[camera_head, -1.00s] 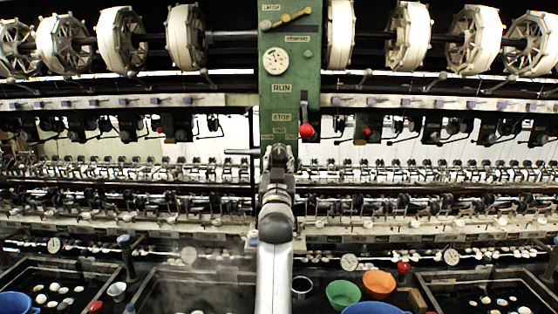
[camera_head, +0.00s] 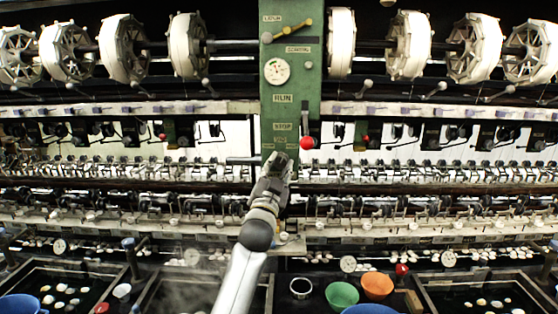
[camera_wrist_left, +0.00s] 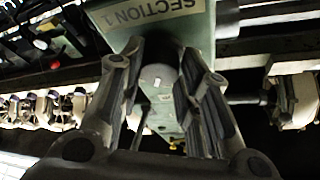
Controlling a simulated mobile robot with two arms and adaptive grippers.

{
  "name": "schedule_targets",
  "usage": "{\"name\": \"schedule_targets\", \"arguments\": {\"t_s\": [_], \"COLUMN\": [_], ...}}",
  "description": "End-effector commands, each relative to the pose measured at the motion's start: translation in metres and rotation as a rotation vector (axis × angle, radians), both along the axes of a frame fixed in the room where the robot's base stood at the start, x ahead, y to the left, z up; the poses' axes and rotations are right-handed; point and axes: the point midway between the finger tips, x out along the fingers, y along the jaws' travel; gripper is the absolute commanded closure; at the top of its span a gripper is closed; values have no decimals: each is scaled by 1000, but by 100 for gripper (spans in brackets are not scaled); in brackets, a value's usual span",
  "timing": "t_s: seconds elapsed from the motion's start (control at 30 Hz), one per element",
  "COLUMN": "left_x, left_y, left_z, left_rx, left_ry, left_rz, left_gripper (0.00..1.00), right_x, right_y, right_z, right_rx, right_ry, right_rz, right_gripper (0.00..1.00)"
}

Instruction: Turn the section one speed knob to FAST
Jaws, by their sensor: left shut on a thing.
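My left gripper (camera_head: 277,165) is at the lower end of the green control column (camera_head: 292,110), in front of the panel below the STOP label. In the left wrist view its two fingers (camera_wrist_left: 160,95) are shut on a grey rounded part with a small white mark, which I take for the speed knob (camera_wrist_left: 157,78). A "SECTION 1" label (camera_wrist_left: 150,13) is on the box just above it. The knob's front and its setting cannot be read, as the gripper hides it in the head view. My right gripper is not in view.
A red-ball lever (camera_head: 307,142) stands close to the right of the gripper. A yellow lever (camera_head: 290,30) and a white dial (camera_head: 277,71) are higher on the column. Basins, a green bowl (camera_head: 341,295) and an orange bowl (camera_head: 377,285) are below.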

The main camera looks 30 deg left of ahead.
Motion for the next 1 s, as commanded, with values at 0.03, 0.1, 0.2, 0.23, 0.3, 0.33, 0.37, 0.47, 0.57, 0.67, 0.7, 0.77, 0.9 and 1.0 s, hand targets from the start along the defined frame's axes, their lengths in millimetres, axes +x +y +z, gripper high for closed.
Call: {"name": "schedule_targets", "arguments": {"t_s": [0.03, 0.1, 0.2, 0.23, 0.3, 0.33, 0.37, 0.47, 0.57, 0.67, 0.7, 0.77, 0.9, 1.0], "left_x": [-1, -1, -1, -1, -1, -1, -1, -2, -2, -2, -1, -2, -2, -2], "left_y": [2, 3, 3, 3, 3, 3, 3, 4, 4, 4, 4, 4, 4, 4], "left_z": [4, 5, 5, 5, 4, 4, 4, 4, 4, 3, 3, 3, 3, 3], "left_rx": [37, 81, 138, 153, 185, 197, 209, 239, 259, 270, 273, 275, 277, 277], "left_ry": [25, 52, 86, 95, 114, 122, 128, 147, 158, 165, 166, 168, 169, 167], "left_rz": [4, 3, 4, 3, 3, 3, 4, 3, 3, 3, 3, 3, 4, 4], "left_gripper": [92, 92, 92, 92, 92, 92, 92, 92, 92, 92, 92, 92, 92, 93], "right_x": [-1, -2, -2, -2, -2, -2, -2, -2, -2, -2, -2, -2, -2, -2], "right_y": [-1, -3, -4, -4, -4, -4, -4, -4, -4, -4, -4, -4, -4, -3], "right_z": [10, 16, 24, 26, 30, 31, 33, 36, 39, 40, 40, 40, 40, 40], "right_rx": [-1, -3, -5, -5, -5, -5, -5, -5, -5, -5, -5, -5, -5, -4], "right_ry": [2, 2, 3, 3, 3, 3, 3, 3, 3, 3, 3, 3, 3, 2], "right_rz": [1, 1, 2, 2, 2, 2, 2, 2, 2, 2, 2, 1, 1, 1], "right_gripper": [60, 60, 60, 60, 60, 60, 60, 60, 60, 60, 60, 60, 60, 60]}}
